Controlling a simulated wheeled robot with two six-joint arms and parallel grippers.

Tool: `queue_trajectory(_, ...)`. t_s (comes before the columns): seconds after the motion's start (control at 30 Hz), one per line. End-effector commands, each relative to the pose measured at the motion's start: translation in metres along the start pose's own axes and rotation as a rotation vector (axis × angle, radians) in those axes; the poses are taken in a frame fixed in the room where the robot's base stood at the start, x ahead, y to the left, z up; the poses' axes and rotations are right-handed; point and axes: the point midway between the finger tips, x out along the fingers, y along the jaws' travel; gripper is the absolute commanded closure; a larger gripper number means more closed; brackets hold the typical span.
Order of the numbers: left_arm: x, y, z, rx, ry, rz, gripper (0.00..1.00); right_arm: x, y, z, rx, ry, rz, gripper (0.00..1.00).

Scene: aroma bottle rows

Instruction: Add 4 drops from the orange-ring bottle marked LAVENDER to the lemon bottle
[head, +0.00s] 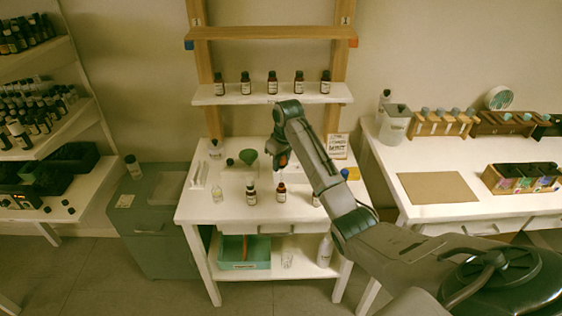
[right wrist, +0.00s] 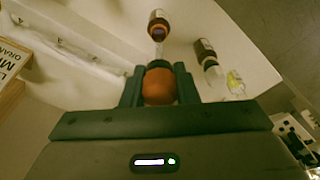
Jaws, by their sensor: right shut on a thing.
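My right gripper (head: 283,160) is above the middle of the white table. In the right wrist view its two fingers (right wrist: 159,88) are shut on the orange bulb of a dropper (right wrist: 158,88). A thin pale tube runs from the bulb toward an open-looking brown bottle (right wrist: 158,22). In the head view that brown bottle (head: 281,193) stands upright below the gripper; I cannot tell whether the tip is inside its neck. A dark-capped brown bottle (head: 251,194) stands to its left. Labels are too small to read. My left gripper is not in view.
A third bottle (head: 316,199) is partly hidden by my right arm. Several brown bottles line the shelf (head: 215,97) behind.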

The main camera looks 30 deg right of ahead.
Motion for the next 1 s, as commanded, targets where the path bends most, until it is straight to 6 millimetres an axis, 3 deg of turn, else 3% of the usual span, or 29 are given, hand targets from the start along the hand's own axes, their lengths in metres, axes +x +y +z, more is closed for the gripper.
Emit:
queue_trajectory(0.37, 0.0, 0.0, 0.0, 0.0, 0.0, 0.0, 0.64, 0.0, 0.0, 0.0, 0.0, 0.0, 0.0, 0.93)
queue_trajectory(1.0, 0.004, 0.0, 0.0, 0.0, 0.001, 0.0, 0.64, 0.025, 0.0, 0.004, 0.0, 0.0, 0.0, 0.93)
